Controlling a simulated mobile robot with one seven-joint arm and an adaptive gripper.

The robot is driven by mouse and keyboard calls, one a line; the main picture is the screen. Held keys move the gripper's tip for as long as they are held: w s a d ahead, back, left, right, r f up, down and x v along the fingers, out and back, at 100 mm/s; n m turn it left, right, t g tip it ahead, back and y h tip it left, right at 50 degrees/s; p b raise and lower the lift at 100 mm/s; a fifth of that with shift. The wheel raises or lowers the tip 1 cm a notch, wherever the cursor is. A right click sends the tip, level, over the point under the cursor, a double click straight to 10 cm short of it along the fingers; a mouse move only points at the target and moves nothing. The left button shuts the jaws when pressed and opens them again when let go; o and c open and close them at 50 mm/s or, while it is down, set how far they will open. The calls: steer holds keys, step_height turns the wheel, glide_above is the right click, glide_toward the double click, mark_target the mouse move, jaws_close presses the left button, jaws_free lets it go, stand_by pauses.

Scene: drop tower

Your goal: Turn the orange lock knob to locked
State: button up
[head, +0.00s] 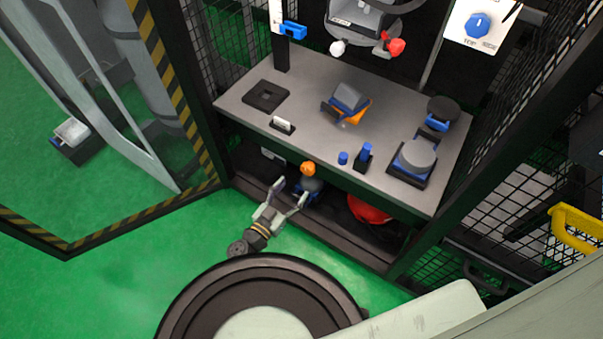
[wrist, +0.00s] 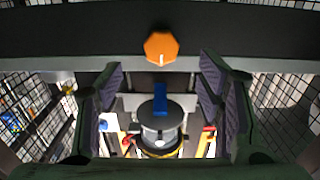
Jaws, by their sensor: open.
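The orange lock knob (head: 308,168) sits on the dark front edge of the grey worktable. In the wrist view the knob (wrist: 161,47) is an orange faceted disc with a small pale mark near its lower edge, on a dark horizontal beam. My gripper (head: 290,193) is open and empty, just in front of and below the knob in the head view. In the wrist view my gripper's fingers (wrist: 166,95) stand wide apart to either side, with the knob above the middle of the gap. No contact with the knob shows.
The worktable (head: 315,112) carries a blue-grey block (head: 348,98), a round grey piece (head: 418,156) and small blue parts. A red object (head: 368,209) lies on the shelf below. A striped door frame (head: 165,75) stands open at left. Green floor is clear in front.

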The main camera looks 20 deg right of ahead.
mark_target(306, 172)
steer(key=x, duration=0.7)
steer(key=shift+w+d, duration=0.2)
steer(key=shift+w, duration=0.05)
steer(key=shift+c, duration=0.2)
steer(key=c, duration=1.1)
steer(key=shift+c, duration=0.2)
